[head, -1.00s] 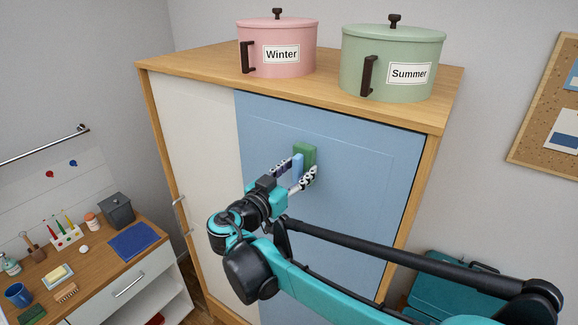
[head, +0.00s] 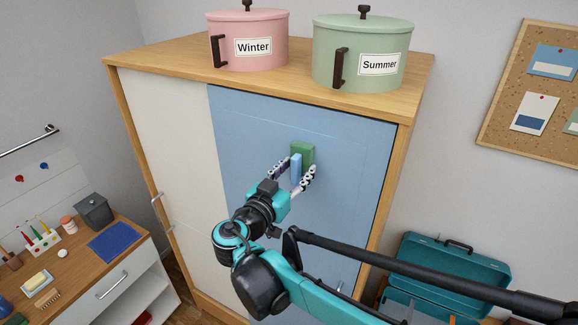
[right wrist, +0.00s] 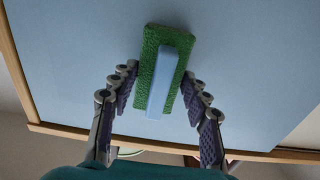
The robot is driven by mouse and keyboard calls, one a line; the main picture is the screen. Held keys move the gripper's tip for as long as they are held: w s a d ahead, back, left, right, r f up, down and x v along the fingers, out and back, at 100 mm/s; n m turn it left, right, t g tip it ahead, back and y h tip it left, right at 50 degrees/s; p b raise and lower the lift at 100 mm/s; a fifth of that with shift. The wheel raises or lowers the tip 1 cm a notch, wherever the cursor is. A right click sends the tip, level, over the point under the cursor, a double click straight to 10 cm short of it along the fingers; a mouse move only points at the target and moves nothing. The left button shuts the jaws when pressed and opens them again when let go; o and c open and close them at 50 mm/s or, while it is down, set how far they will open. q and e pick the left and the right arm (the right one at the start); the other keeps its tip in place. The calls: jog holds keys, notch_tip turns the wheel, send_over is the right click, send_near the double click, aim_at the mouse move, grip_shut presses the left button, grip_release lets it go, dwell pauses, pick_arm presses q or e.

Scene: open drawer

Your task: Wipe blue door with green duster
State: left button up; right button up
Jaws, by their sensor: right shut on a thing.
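The blue door (head: 345,205) is the right-hand front of the wooden cabinet and looks closed. The green duster (head: 308,152) has a green pad and a light blue handle, and lies flat against or very close to the door's upper middle. My right gripper (head: 293,175) is shut on the duster, with its fingers on either side of it. In the right wrist view the duster (right wrist: 180,38) stands slightly tilted in front of the blue door (right wrist: 70,50), between the two fingers (right wrist: 163,85). Exact contact between pad and door is hidden. My left gripper is not in view.
A pink Winter pot (head: 248,28) and a green Summer pot (head: 362,45) stand on the cabinet top. A white door (head: 165,150) is left of the blue one. A desk (head: 75,265) with small items stands at left. An open teal toolbox (head: 455,262) is at right.

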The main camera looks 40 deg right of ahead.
jog(key=shift+s+d, duration=0.2)
jog(key=shift+s, duration=0.3)
jog(key=shift+s+d, duration=0.2)
jog(key=shift+s, duration=0.3)
jog(key=shift+w+a, duration=0.2)
jog(key=shift+w, duration=0.3)
jog(key=shift+w+a, duration=0.2)
jog(key=shift+w, duration=0.25)
jog(key=w, duration=0.1)
jog(key=w+a+b, duration=0.1)
jog(key=w, duration=0.1)
jog(key=w+a+b, duration=0.1)
jog(key=w, duration=0.1)
jog(key=shift+w+a+b, duration=0.3)
jog(key=shift+w, duration=0.3)
jog(key=shift+w+a, duration=0.2)
jog(key=shift+w, duration=0.3)
jog(key=shift+w+a, duration=0.2)
jog(key=shift+w, duration=0.3)
jog(key=shift+w+a+b, duration=0.2)
jog(key=shift+w+b, duration=0.1)
jog(key=shift+w, duration=0.1)
jog(key=shift+w+a, duration=0.25)
jog(key=shift+w, duration=0.4)
jog(key=shift+w+a, duration=0.25)
jog(key=shift+w, duration=0.35)
jog(key=shift+s, duration=0.15)
jog(key=shift+v, duration=3)
